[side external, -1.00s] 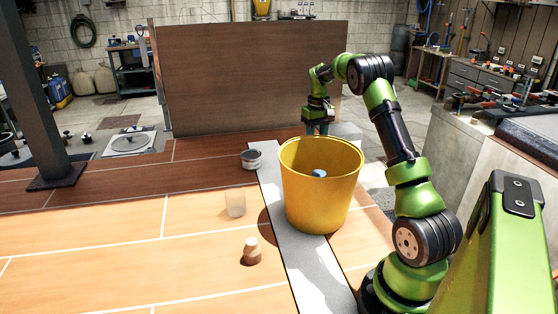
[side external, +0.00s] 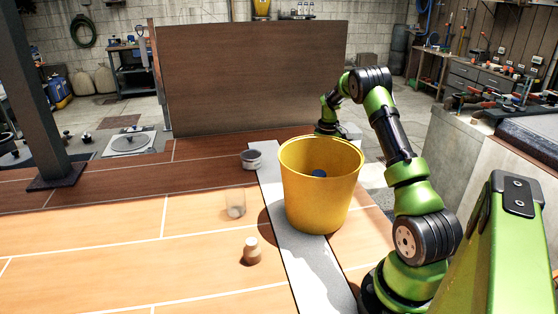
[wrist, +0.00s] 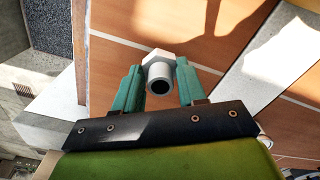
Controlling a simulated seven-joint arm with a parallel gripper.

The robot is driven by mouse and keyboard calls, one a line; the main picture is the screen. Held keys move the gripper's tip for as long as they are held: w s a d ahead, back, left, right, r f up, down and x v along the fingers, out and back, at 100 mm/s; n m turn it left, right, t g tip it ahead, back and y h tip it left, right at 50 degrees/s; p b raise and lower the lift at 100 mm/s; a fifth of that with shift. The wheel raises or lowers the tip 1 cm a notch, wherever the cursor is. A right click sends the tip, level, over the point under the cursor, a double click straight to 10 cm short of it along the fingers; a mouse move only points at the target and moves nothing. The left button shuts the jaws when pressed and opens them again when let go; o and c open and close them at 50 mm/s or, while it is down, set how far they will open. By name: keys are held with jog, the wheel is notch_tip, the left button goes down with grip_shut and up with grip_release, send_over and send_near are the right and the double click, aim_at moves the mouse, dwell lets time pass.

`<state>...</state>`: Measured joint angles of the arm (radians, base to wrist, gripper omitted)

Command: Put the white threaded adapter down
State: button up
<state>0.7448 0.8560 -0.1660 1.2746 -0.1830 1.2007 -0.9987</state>
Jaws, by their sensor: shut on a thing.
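In the wrist view the white threaded adapter (wrist: 160,57) sits between the two teal fingers of my gripper (wrist: 158,68), its dark round opening facing the camera. The fingers are shut on its sides. Orange-brown flooring with pale lines shows beyond it; I cannot tell whether the adapter touches a surface. In the side external view my wrist shows low behind the yellow bucket, which hides the fingers and the adapter.
The yellow bucket (side external: 317,205) stands on a grey strip (side external: 308,272), with a dark blue thing (side external: 319,173) inside. A brown panel (side external: 250,80) rises behind.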

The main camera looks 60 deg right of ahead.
jog(key=shift+f, duration=0.75)
jog(key=shift+f, duration=0.1)
jog(key=o, duration=1)
jog(key=shift+o, duration=0.2)
